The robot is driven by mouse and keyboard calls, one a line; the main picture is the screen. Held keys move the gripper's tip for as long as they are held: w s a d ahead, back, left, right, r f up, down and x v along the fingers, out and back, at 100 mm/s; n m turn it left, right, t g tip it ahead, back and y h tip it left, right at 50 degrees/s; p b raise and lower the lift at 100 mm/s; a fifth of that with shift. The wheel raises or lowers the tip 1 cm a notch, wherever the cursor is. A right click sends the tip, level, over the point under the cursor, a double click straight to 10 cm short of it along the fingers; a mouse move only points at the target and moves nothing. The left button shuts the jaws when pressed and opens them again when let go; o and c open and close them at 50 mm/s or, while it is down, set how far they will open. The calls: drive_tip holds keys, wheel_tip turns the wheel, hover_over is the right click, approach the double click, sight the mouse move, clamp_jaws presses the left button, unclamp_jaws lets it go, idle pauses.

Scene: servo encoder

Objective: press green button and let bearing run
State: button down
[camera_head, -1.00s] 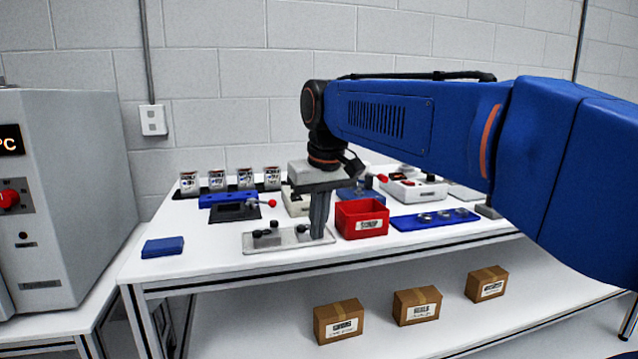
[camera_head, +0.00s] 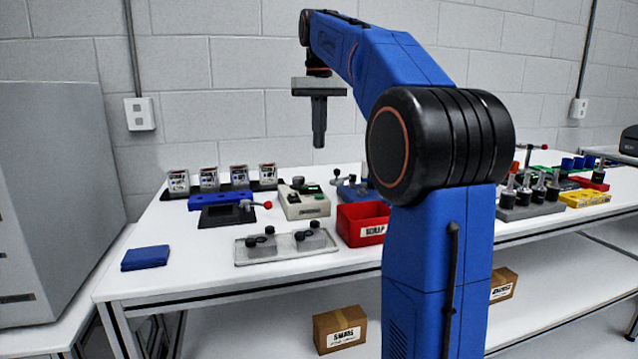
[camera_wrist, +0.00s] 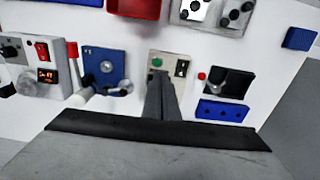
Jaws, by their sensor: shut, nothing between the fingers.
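A beige box (camera_head: 305,205) stands mid-table in the head view, with a dark round part on top. The same beige box (camera_wrist: 177,62) is at the centre of the wrist view. Its green button (camera_wrist: 157,62) shows just beyond my fingertips, beside a small dark panel (camera_wrist: 181,68). My gripper (camera_head: 319,143) points straight down, shut and empty, high above the table and apart from the box. In the wrist view my gripper (camera_wrist: 160,80) hides the box's near part. I cannot tell whether the bearing turns.
A black fixture with a red-knobbed lever (camera_head: 228,215) is left, a blue fixture (camera_head: 352,193) right.

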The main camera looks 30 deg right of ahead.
sight(320, 196)
drive_tip(key=shift+w+d+r, duration=0.3)
drive_tip(key=shift+w+d, duration=0.15)
drive_tip(key=shift+w, duration=0.1)
drive_tip(key=shift+f, duration=0.1)
wheel_tip(320, 196, down, 14)
drive_tip(key=shift+r, duration=0.25)
drive_tip(key=shift+f, duration=0.2)
